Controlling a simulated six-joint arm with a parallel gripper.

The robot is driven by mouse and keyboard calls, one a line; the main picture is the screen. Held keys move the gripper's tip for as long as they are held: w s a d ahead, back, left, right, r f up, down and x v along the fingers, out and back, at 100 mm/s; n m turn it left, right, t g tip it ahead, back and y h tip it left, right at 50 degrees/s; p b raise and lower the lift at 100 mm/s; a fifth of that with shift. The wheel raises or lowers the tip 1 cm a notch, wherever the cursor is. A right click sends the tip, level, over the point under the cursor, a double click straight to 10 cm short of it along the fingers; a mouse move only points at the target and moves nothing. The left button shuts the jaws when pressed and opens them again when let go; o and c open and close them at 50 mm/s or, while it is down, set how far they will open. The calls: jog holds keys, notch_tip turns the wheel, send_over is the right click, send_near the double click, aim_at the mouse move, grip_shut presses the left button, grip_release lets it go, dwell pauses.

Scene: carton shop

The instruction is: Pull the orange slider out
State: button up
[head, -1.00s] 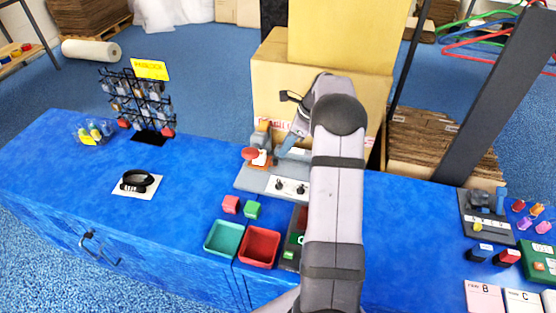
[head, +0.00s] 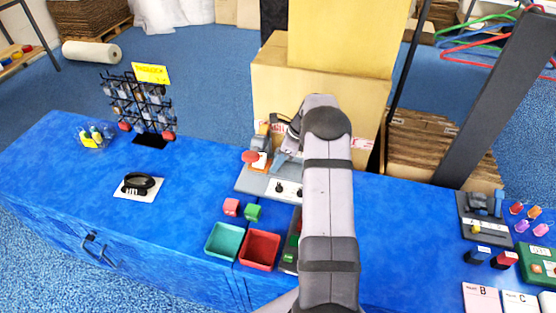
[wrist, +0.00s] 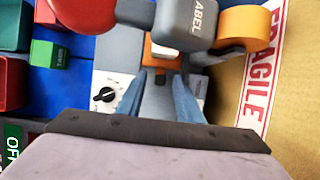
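A grey label machine (head: 264,182) stands on the blue counter, mostly left of my arm. An orange part, which looks like the slider, shows low on it in the head view (head: 258,167) and below the "LABEL" head in the wrist view (wrist: 163,63). Its lower end is partly hidden. My gripper (wrist: 157,84) has its two blue-grey fingers apart, with the orange part just beyond the gap between them. I cannot tell whether they touch it. In the head view my gripper (head: 284,160) is partly hidden by my arm.
A red knob (wrist: 84,12) and an orange roll (wrist: 243,24) flank the machine head. A black dial (wrist: 104,95) is close left of my fingers. A cardboard box (head: 270,95) rises behind. Green (head: 222,240) and red (head: 260,250) trays stand in front.

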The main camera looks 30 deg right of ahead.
jog(key=shift+c, duration=0.6)
grip_shut()
jog(key=s+d+p, duration=0.1)
jog(key=s+d, duration=0.7)
jog(key=shift+d, duration=0.1)
jog(key=shift+o, duration=0.6)
grip_release()
jog(key=shift+s, duration=0.1)
jog(key=v, duration=0.7)
jog(key=shift+r+b, duration=0.15)
jog(key=shift+b, duration=0.3)
